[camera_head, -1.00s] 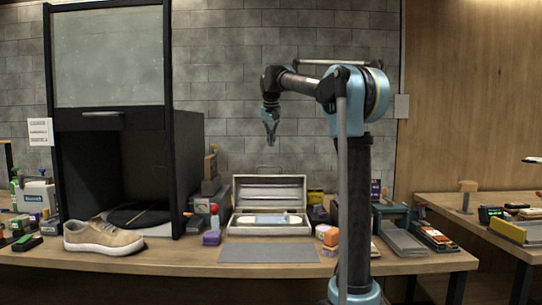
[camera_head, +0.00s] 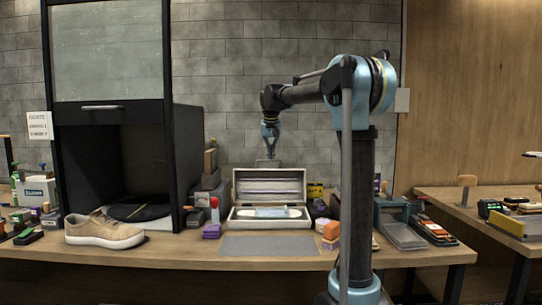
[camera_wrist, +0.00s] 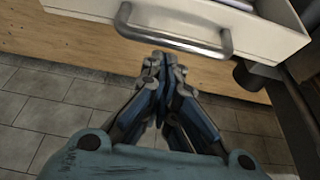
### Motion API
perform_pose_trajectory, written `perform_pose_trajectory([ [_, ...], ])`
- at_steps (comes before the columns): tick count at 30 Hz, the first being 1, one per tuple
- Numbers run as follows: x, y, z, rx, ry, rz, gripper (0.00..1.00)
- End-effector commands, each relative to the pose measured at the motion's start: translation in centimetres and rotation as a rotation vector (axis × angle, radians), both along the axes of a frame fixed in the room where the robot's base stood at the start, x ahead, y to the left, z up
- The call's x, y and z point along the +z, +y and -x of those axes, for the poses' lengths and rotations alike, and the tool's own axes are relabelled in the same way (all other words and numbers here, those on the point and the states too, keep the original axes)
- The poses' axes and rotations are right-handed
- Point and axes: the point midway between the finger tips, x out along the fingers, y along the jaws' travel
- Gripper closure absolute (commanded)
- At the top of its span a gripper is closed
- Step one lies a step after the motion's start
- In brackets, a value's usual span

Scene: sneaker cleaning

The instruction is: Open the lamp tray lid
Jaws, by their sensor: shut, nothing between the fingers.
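The lamp tray (camera_head: 270,224) is a pale box in the middle of the table in the head view. Its lid (camera_head: 268,184) stands raised at the back, and the inside is exposed. A thin handle (camera_head: 267,162) rises at the lid's top edge. In the wrist view, a curved metal handle (camera_wrist: 222,45) sits on a pale panel just beyond my fingertips. My gripper (camera_head: 271,156) points down just above the lid in the head view. In the wrist view, my gripper (camera_wrist: 158,60) is shut and empty. Whether the fingertips touch the handle cannot be told.
A tan sneaker (camera_head: 103,230) stands left of the tray, before a dark cabinet (camera_head: 185,150). A grey mat (camera_head: 268,245) lies bare in front of the tray. A brick wall (camera_head: 240,90) is behind.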

Motion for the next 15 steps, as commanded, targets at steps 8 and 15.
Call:
perform_pose_trajectory([
  [8, 0.01, 0.01, 0.30, 0.000, 0.000, 0.000, 1.00],
  [15, 0.08, 0.01, 0.54, 0.000, -0.010, 0.000, 1.00],
])
